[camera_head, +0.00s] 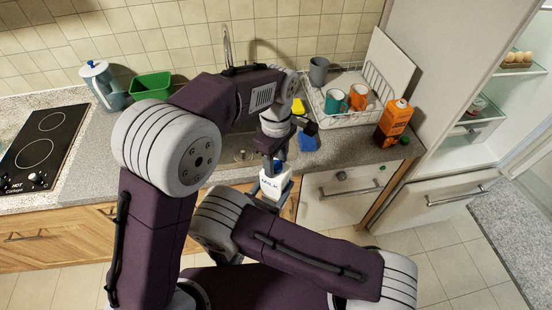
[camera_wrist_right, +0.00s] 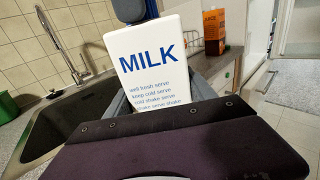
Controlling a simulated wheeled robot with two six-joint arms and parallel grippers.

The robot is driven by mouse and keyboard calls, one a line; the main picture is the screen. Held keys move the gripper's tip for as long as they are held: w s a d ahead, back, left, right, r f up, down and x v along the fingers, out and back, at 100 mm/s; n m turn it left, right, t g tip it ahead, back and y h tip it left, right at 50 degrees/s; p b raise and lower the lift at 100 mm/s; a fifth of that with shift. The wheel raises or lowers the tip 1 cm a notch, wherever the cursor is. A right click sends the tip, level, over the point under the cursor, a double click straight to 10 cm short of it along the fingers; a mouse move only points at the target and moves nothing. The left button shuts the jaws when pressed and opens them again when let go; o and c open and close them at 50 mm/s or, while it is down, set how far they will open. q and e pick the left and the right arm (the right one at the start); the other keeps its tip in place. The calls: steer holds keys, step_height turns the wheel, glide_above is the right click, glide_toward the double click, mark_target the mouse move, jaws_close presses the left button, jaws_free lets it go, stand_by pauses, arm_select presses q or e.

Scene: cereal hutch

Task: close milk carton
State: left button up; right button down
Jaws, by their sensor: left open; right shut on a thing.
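The white milk carton (camera_head: 272,187), lettered MILK, is held upright in front of the counter in the head view. My left gripper (camera_head: 277,163) is open and points down right over the carton's top. A bit of blue cap (camera_head: 278,166) shows between the left fingers. I cannot tell whether the cap is seated on the carton.
The counter behind holds a sink (camera_wrist_right: 70,115), a dish rack (camera_head: 345,117) with mugs, and an orange juice carton (camera_head: 394,123). A blue sponge-like item (camera_head: 308,142) lies near the sink. A hob (camera_head: 42,150) and green tub (camera_head: 151,86) are at left. An open fridge (camera_head: 470,150) stands right.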

arm_select(q)
jaws_close()
steer(key=m, duration=1.4)
steer(key=shift+m, duration=0.4)
steer(key=m, duration=0.6)
steer(key=shift+w+m, duration=0.1)
steer(key=shift+m, duration=0.2)
steer(key=shift+o, duration=0.7)
jaws_free()
